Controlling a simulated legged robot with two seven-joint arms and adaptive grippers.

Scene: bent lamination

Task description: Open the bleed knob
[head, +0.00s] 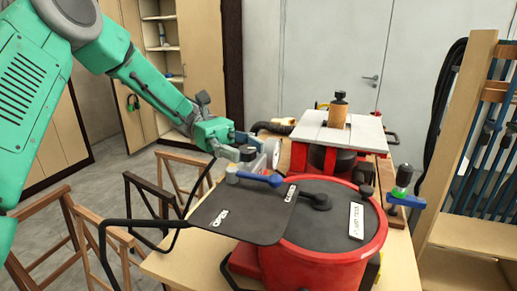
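A red drum (312,262) with a dark lid stands on the wooden bench. A black plate (245,222) beside the lid carries two white labels, one reading OPEN. A blue lever (260,179) with a grey hub lies over the plate, its free end toward the other label. A small black knob (366,190) sits at the lid's right rim. I cannot tell which of these is the bleed knob. My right gripper is out of view.
Wooden trestles (110,240) stand at left, a clamp rack (490,150) at right. A black tube frame (103,245) juts left.

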